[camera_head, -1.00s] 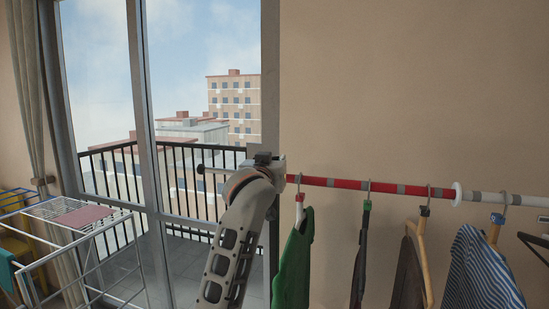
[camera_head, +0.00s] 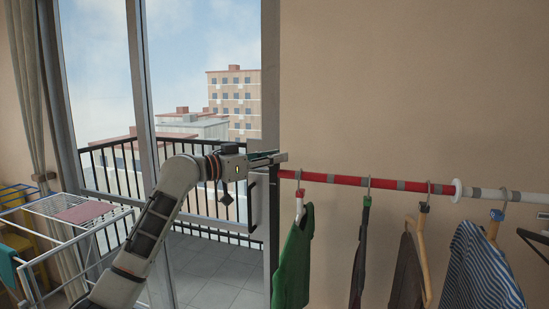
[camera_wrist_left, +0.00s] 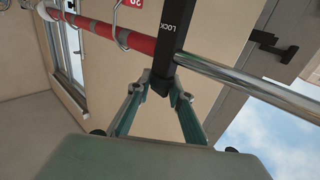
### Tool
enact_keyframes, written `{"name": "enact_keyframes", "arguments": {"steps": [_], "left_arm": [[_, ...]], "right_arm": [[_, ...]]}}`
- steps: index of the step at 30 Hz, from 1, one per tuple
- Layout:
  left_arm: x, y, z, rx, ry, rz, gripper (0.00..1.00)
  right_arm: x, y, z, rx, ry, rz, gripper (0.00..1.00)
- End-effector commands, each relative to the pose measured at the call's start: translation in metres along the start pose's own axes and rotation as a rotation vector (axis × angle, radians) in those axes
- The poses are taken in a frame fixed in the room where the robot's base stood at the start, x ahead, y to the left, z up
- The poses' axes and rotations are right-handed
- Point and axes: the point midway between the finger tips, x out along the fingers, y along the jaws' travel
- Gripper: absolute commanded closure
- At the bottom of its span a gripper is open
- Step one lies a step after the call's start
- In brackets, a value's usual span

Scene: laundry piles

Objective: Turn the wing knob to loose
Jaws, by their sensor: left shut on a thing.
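The wing knob (camera_wrist_left: 171,50) is a black bar with white LOCK lettering, set across the rod between its red part and its chrome part in the left wrist view. My left gripper (camera_wrist_left: 161,82) has its two teal-lined fingers closed on the near end of the black bar. In the head view my left gripper (camera_head: 277,157) points right at the left end of the red-striped rod (camera_head: 335,180). The knob is not clearly made out there behind the gripper. My right gripper is not in view.
Green, dark and striped clothes (camera_head: 480,268) hang from the rod on the right. A white drying rack (camera_head: 60,235) stands at the lower left. A glass balcony door with a frame (camera_head: 270,100) is behind my left gripper.

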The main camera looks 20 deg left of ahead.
Motion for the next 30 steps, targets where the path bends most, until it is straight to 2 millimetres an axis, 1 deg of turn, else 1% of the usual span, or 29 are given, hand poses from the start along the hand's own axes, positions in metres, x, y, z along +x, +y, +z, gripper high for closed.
{"name": "enact_keyframes", "arguments": {"steps": [1, 15, 30], "left_arm": [[-0.0008, -0.0042, 0.0004, -0.001, -0.004, 0.027, 1.00], [0.0006, -0.0015, -0.0003, -0.003, 0.000, 0.333, 1.00], [0.0012, 0.0004, 0.0015, -0.004, -0.003, 0.510, 1.00]], "right_arm": [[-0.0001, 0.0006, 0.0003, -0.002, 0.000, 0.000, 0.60], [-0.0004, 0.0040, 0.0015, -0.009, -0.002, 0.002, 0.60], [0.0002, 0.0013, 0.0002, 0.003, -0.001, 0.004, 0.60]]}}
